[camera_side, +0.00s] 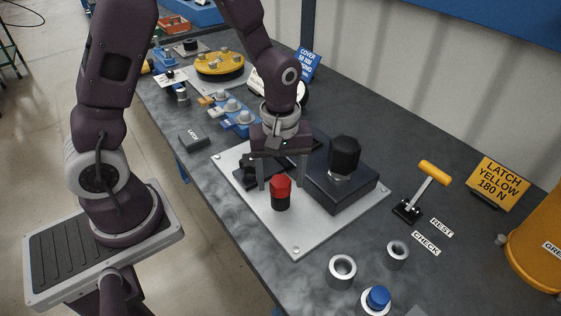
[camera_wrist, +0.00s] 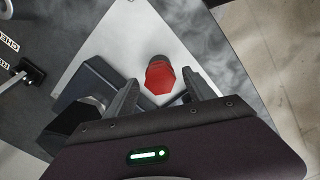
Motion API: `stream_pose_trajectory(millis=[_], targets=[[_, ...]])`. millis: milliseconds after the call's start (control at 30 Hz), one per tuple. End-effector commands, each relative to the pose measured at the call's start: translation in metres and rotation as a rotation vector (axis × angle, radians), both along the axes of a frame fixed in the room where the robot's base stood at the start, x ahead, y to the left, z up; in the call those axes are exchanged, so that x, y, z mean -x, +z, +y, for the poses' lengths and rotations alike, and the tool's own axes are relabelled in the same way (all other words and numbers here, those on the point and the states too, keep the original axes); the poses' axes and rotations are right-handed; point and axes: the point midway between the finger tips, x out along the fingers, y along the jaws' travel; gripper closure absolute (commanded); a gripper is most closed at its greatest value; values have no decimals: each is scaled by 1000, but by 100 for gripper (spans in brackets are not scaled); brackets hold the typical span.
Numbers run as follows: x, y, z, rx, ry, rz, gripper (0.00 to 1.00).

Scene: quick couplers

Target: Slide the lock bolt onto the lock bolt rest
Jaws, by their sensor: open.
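A red hexagonal knob on a short black cylinder, which looks like the lock bolt (camera_side: 280,190), stands upright on the light metal plate. The wrist view shows its red top (camera_wrist: 160,76) between my fingertips. My gripper (camera_side: 282,178) is open, pointing down, with one finger on each side of the red top. Both fingers (camera_wrist: 160,80) look apart from it in the wrist view; contact is not clear in the side view. I cannot tell for certain which part is the lock bolt rest; a dark block (camera_side: 252,172) is partly hidden behind my gripper.
A dark box with a black hexagonal knob (camera_side: 344,152) stands on the plate (camera_side: 297,238), close to my gripper. A yellow T-handle (camera_side: 434,171) stands to the right near the REST label (camera_side: 442,227). Metal rings (camera_side: 342,268) and a blue-topped part (camera_side: 377,298) are in front.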

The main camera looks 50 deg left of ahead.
Motion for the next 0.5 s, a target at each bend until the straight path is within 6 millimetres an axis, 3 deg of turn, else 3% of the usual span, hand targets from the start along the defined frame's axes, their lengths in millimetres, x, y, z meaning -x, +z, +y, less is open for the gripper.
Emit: stream_pose_trajectory(millis=[300,500], targets=[[0,-5,0,0,-1,-1,39],[0,-5,0,0,-1,0,79]])
